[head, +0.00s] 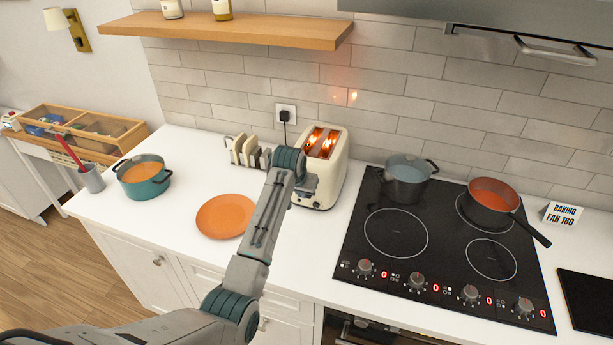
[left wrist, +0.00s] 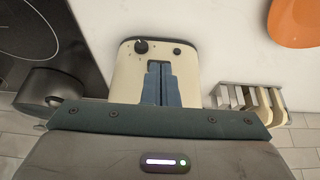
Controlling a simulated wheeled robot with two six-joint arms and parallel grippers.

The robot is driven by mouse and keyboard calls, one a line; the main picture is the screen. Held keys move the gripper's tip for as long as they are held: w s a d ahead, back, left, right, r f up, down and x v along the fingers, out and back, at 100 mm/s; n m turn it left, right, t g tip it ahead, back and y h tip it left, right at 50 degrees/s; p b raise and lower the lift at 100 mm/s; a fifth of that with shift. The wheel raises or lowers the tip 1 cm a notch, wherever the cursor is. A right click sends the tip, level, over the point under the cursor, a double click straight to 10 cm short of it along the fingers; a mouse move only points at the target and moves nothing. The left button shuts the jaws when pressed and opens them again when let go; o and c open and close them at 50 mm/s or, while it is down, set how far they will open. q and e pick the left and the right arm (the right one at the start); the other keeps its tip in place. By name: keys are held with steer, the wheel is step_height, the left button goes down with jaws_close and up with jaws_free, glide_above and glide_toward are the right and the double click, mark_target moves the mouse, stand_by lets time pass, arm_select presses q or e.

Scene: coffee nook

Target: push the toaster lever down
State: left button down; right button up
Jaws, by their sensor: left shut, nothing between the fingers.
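The cream toaster (head: 331,172) stands on the white counter against the tiled wall. Its slots glow orange on top. In the left wrist view the toaster (left wrist: 127,76) shows a dark knob (left wrist: 141,46) and a small dark button (left wrist: 177,51). My left gripper (left wrist: 160,66) is shut and empty, with its blue fingers together over the middle of the toaster's front, in line with a dark vertical slot. The lever is not visible; the fingers cover that part. In the head view my left gripper (head: 308,185) is at the toaster's front, partly hidden by my wrist. My right gripper is out of view.
A toast rack (head: 245,151) stands left of the toaster, and an orange plate (head: 226,216) lies in front of it. A teal pot (head: 146,188) is further left. The black hob (head: 385,265) with a grey pot (head: 404,188) and a red-filled pan (head: 484,210) is on the right.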

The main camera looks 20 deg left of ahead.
arm_select(q)
steer(key=b+v, duration=0.3)
steer(key=v, duration=0.7)
steer(key=shift+s+r+b, duration=0.2)
steer(key=shift+r+b, duration=0.15)
